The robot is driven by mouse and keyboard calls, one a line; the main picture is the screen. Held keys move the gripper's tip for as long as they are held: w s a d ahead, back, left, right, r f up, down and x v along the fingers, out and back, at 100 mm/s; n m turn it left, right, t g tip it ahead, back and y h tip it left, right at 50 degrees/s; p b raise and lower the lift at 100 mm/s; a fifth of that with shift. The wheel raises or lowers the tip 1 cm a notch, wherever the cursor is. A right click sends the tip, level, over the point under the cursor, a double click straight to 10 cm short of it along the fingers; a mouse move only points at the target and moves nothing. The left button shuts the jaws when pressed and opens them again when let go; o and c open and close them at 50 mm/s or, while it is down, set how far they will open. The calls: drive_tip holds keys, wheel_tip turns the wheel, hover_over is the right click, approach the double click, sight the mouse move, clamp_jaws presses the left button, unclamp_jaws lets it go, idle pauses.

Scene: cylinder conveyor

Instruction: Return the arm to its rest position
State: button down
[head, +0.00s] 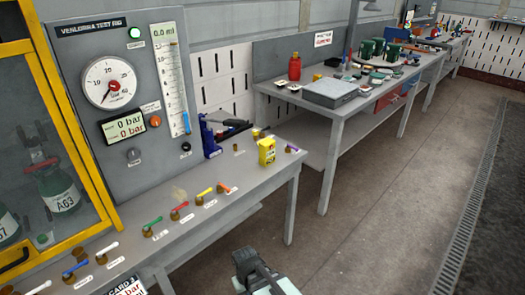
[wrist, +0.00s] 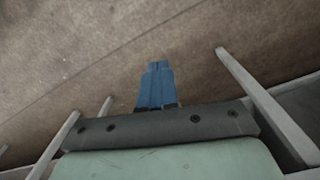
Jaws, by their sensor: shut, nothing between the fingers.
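My gripper shows in the wrist view (wrist: 158,66), its blue fingers shut together with nothing between them. Bare brown floor lies beyond the fingertips. In the head view, the end of my arm shows at the bottom centre, over the floor in front of the grey bench (head: 225,200); its fingers cannot be made out there. It is apart from the bench and everything on it.
The bench carries a row of coloured valve handles, among them a green one (head: 153,222) and a red one (head: 180,209), plus a yellow container (head: 267,151) and a gauge panel (head: 75,60). A yellow-framed cabinet (head: 75,150) stands at left. A second bench (head: 345,112) stands behind. Floor at right (head: 385,210) is clear.

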drive_tip(key=s+d+f+m+g, duration=0.2)
drive_tip(key=s+d+f+g, duration=0.1)
drive_tip(key=s+d+f, duration=0.6)
drive_tip(key=s+d+f+m+g, duration=0.3)
drive_tip(key=s+d+f, duration=0.5)
drive_tip(key=s+d, duration=0.4)
drive_tip(key=shift+s+d+f, duration=0.2)
drive_tip(key=shift+s+f, duration=0.2)
drive_tip(key=shift+s, duration=0.6)
